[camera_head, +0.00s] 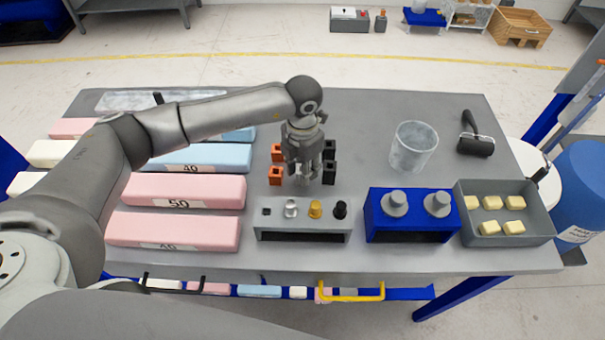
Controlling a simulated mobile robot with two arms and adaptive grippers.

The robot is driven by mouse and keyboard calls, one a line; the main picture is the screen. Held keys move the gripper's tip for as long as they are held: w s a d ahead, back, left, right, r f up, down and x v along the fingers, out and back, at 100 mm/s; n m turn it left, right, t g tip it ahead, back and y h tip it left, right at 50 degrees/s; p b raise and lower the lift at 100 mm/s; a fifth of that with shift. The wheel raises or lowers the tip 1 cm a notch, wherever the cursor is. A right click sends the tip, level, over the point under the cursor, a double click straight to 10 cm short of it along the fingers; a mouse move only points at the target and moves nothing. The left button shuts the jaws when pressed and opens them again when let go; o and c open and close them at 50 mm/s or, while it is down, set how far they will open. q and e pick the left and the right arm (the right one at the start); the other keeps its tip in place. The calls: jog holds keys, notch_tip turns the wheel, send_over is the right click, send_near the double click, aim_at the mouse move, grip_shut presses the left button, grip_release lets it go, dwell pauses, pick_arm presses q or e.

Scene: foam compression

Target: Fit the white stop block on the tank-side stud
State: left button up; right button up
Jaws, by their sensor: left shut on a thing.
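My left gripper (304,178) points down over the middle of the grey table, between small orange blocks (275,175) on its left and small black blocks (329,174) on its right. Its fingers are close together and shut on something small. The fingers hide most of it, so I cannot tell its colour or whether it touches the table. I cannot make out the white stop block clearly anywhere. No tank-side stud can be told for sure. My right gripper is not in view.
In front of the gripper stand a grey box with several small coloured knobs (303,235) and a blue box with two grey knobs (411,226). A clear cylinder (413,148), a roller (475,142) and a grey tray of yellow pieces (548,222) are right. Foam bars (185,190) fill the left.

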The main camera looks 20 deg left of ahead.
pick_arm(q)
jog(key=shift+r, duration=0.2)
jog(key=shift+r, duration=0.2)
jog(key=shift+r+p, duration=1.2)
jog(key=shift+r, duration=0.8)
